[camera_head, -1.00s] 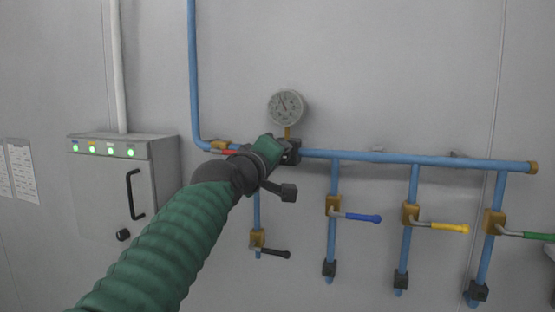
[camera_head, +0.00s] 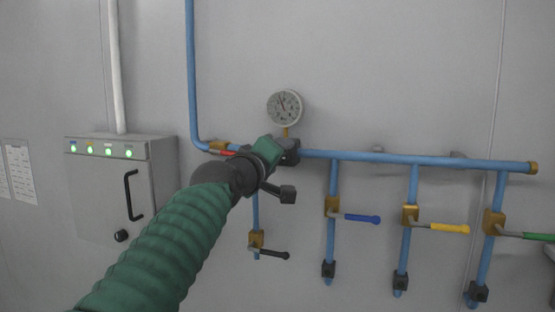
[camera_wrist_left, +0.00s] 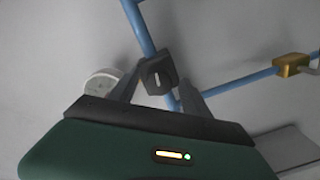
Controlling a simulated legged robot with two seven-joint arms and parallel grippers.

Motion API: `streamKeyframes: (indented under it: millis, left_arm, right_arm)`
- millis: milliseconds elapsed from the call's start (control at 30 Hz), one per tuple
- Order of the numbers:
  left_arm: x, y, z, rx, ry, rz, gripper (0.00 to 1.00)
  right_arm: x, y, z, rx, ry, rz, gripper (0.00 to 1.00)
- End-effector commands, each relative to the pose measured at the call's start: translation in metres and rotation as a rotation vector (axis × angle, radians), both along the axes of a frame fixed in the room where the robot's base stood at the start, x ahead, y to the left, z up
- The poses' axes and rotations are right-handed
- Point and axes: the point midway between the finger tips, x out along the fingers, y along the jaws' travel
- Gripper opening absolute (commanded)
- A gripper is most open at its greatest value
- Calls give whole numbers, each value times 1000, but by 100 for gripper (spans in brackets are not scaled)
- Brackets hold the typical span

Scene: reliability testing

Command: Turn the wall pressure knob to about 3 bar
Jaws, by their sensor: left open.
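The round white pressure gauge (camera_head: 284,107) sits on a short brass stem above the blue wall pipe. Its needle points up and slightly left; the numbers are too small to read. My left gripper (camera_head: 289,150) is at the pipe just below the gauge and hides most of what is there in the head view. In the left wrist view the dark knob (camera_wrist_left: 157,75) with a pale mark lies between the two spread fingers of my gripper (camera_wrist_left: 160,88). I cannot tell whether the fingers touch it. The gauge (camera_wrist_left: 101,83) shows at the left. My right gripper is out of view.
Blue pipes (camera_head: 420,159) branch down to valves with black, blue (camera_head: 361,218), yellow (camera_head: 450,228) and green handles, below and right of my gripper. A grey cabinet (camera_head: 120,195) with green lights stands out from the wall at left. The upper right wall is clear.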

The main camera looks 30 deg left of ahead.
Motion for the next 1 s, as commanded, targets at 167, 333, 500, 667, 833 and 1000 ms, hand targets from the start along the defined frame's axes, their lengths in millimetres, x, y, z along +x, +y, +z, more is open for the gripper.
streamKeyframes:
  millis: [167,333,500,667,833,1000]
  left_arm:
    - [-12,-3,-1,2,-4,1,56]
    - [-53,-12,-3,2,-7,1,56]
    - [-103,-24,-2,1,-6,0,56]
    - [-134,-31,-8,3,-3,2,56]
    - [-156,-36,-2,0,-1,1,56]
    - [-163,-38,3,0,2,0,56]
  right_arm:
    - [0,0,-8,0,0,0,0]
    - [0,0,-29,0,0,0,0]
    - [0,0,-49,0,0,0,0]
    - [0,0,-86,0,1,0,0]
    - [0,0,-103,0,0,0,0]
    - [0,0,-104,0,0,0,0]
